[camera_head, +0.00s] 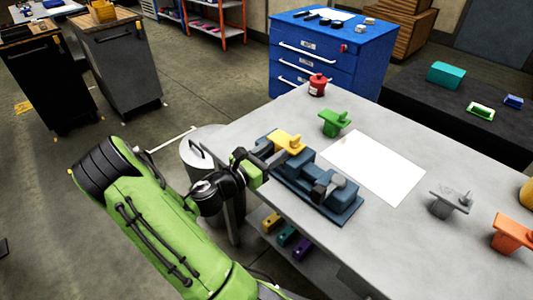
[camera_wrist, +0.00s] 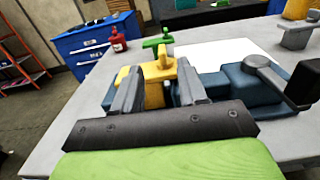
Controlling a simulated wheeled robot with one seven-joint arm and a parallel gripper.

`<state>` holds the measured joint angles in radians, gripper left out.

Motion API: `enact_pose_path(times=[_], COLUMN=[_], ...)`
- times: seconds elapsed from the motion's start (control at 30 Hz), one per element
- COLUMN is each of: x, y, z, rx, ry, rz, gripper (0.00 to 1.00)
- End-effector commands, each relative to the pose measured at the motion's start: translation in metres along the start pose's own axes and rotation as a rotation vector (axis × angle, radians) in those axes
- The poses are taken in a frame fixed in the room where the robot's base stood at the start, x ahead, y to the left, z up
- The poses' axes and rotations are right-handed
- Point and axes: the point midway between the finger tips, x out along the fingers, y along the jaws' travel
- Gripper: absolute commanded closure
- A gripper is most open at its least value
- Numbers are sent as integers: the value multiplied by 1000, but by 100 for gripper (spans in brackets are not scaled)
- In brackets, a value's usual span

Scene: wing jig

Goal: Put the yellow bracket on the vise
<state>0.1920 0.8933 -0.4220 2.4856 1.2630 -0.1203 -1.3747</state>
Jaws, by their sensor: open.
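The yellow bracket (camera_head: 288,140) is at the left, far end of the blue-grey vise (camera_head: 318,203) in the head view. It appears to rest on the vise's blue body. In the wrist view the yellow bracket (camera_wrist: 154,92) shows upright between the two fingers, with part of it behind the left finger. My gripper (camera_head: 277,157) is open, with one finger on each side of the bracket in the wrist view (camera_wrist: 159,68). I cannot tell whether the fingers touch it. The vise (camera_wrist: 240,85) extends to the right, with its handle at its right end.
A white sheet (camera_head: 375,166) lies behind the vise on the grey table (camera_head: 400,235). A green bracket (camera_head: 335,122) and a red bottle (camera_head: 317,86) stand farther back. A grey bracket (camera_head: 450,202) and an orange bracket (camera_head: 512,232) stand at the right.

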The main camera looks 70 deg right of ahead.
Motion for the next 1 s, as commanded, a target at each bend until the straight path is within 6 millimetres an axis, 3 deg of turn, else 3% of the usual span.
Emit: enact_pose_path(times=[0.17, 0.47, 0.63, 0.77, 0.83, 1.0], x=[-26, -31, -53, -102, -139, -242], y=[1, -2, -14, -16, -13, -18], z=[1, -1, -19, -37, -39, -9], rx=[-1, 28, 391, 755, 916, 1162], ry=[0, 17, 269, 592, 780, 1244], rz=[2, -9, -123, -278, -367, -569], gripper=[58, 58, 58, 58, 58, 58])
